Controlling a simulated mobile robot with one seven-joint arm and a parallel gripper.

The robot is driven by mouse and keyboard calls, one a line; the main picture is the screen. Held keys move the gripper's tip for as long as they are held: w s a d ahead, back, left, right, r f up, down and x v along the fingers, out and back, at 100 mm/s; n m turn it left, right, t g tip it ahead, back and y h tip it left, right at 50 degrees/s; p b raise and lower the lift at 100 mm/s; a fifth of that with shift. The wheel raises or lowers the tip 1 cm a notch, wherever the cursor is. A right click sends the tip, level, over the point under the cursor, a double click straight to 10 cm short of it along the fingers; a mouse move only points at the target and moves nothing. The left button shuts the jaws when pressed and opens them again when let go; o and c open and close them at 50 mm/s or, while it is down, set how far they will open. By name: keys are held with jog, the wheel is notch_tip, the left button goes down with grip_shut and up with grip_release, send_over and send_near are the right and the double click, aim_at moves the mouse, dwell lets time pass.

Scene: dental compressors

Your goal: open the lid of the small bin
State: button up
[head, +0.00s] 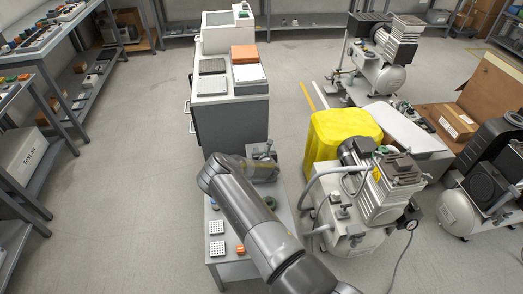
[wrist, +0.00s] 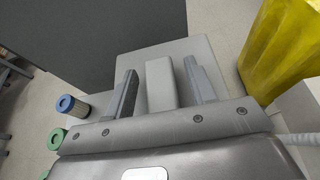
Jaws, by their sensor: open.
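A light grey box-like thing (wrist: 190,44), which may be the small bin, lies straight ahead in the wrist view. A paler raised block (wrist: 160,84) stands out between my fingers, and I cannot tell whether it is part of a lid. My gripper (wrist: 161,67) is open, with one finger on each side of this block and a visible gap on both sides. In the head view my gripper (head: 262,152) is over the far end of the small grey table, and my arm hides much of what is there. No raised lid shows.
The small grey table (head: 232,258) carries white perforated blocks (head: 217,227) and an orange part (head: 240,250). A dark grey cabinet (head: 232,118) stands just beyond. A yellow bin (head: 322,140) and a compressor (head: 375,195) are close on the right. Floor is clear to the left.

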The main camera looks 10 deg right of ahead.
jog(key=shift+x, duration=0.95)
jog(key=shift+c, duration=0.2)
grip_shut()
